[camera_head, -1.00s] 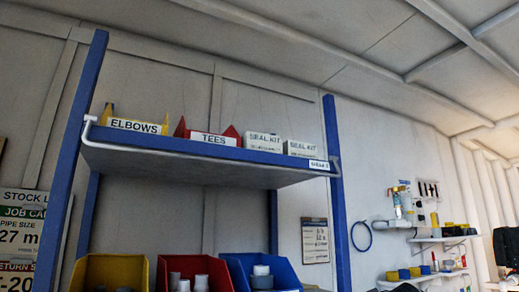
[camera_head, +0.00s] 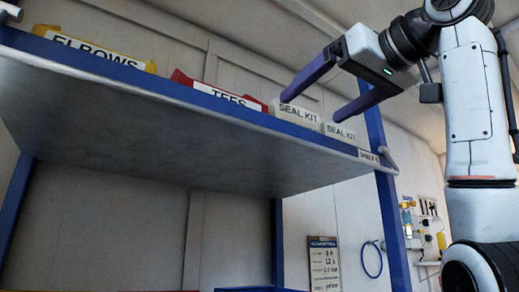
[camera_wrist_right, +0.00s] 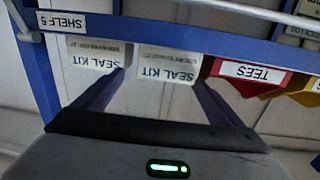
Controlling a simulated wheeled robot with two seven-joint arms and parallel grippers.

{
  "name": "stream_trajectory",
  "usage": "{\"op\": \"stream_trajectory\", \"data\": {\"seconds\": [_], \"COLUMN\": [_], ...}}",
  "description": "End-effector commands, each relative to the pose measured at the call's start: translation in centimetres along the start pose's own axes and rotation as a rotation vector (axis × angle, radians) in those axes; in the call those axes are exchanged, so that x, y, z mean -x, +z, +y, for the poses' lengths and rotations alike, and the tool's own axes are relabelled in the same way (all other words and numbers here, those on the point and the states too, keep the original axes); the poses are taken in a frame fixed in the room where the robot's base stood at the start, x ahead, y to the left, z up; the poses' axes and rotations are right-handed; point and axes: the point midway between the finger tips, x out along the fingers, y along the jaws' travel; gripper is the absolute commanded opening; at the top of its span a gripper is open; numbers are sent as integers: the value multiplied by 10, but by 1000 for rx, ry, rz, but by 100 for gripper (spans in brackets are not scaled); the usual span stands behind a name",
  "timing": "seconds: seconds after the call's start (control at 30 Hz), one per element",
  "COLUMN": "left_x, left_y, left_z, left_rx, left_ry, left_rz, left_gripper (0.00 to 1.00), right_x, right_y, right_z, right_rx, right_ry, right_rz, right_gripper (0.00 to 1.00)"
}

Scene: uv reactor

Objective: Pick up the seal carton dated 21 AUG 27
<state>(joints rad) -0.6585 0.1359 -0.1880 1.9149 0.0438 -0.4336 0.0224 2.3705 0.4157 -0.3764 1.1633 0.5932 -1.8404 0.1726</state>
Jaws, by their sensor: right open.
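Two pale seal kit cartons stand side by side on the high blue shelf: the left carton (camera_head: 298,113) and the right carton (camera_head: 340,133). My left gripper is out of view.
A red TEES bin (camera_head: 220,92) and a yellow ELBOWS bin (camera_head: 95,48) stand left of the cartons. The shelf lip (camera_head: 250,115) runs before them, with a blue post (camera_head: 393,225) on the right. A SHELF 5 label (camera_wrist_right: 62,22) shows in the wrist view.

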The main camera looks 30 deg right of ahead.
Motion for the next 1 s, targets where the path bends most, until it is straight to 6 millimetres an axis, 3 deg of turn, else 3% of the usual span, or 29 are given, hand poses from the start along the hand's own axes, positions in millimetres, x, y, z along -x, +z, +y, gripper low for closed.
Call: {"op": "stream_trajectory", "data": {"seconds": [0.1,0.3,0.43,0.8,1.0], "left_x": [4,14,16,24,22], "left_y": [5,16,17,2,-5], "left_z": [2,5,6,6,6], "left_rx": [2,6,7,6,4], "left_ry": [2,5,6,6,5], "left_rz": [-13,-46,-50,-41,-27], "left_gripper": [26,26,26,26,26], "right_x": [-4,-34,-45,-92,-101], "right_y": [-5,-5,-4,4,7], "right_z": [-12,-13,-13,-15,-15], "right_rx": [13,14,14,14,15], "right_ry": [-14,-14,-14,-14,-13], "right_rz": [2,1,3,-3,-4], "right_gripper": [91,91,91,91,91]}}
